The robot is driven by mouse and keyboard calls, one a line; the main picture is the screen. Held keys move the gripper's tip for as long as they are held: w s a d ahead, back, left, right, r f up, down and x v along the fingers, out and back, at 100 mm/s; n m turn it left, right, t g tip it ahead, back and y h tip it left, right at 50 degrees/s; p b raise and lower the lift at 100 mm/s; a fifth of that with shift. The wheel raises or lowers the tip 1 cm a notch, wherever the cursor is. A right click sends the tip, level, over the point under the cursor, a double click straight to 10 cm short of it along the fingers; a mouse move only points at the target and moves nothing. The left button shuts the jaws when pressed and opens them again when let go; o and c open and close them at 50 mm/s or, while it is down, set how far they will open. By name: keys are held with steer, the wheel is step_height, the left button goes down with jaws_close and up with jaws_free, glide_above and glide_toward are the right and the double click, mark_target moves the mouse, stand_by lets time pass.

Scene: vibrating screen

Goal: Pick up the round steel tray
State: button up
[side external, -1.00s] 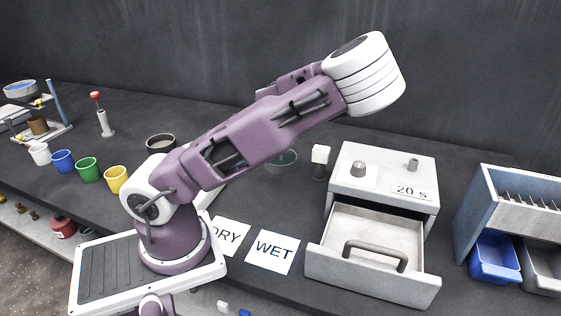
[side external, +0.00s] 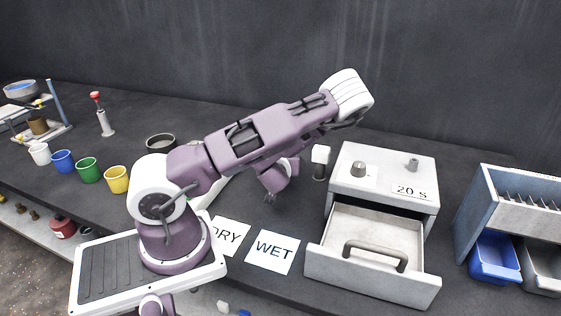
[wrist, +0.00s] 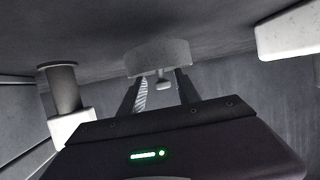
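In the wrist view, which looks upside down, a round, shallow grey dish (wrist: 150,58) stands on the dark bench ahead of my gripper (wrist: 160,85). It looks like the round steel tray. A small knob-like shape shows against its rim. My two dark fingers are apart with nothing held between them, and the dish lies beyond their tips. In the side view my gripper (side external: 270,197) points down over the bench behind the DRY and WET cards, and my arm hides the dish. A second round, dark-grey pan (side external: 160,142) stands farther left.
A white-topped post (side external: 320,160) stands just right of my gripper, beside the grey machine (side external: 385,180) with its open drawer (side external: 370,270). Coloured cups, including a yellow one (side external: 117,179), stand left. The DRY card (side external: 228,236) and WET card (side external: 274,251) lie in front.

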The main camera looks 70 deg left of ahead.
steer(key=x, duration=0.4)
steer(key=shift+a+f, duration=0.15)
jaws_close()
stand_by(1.1)
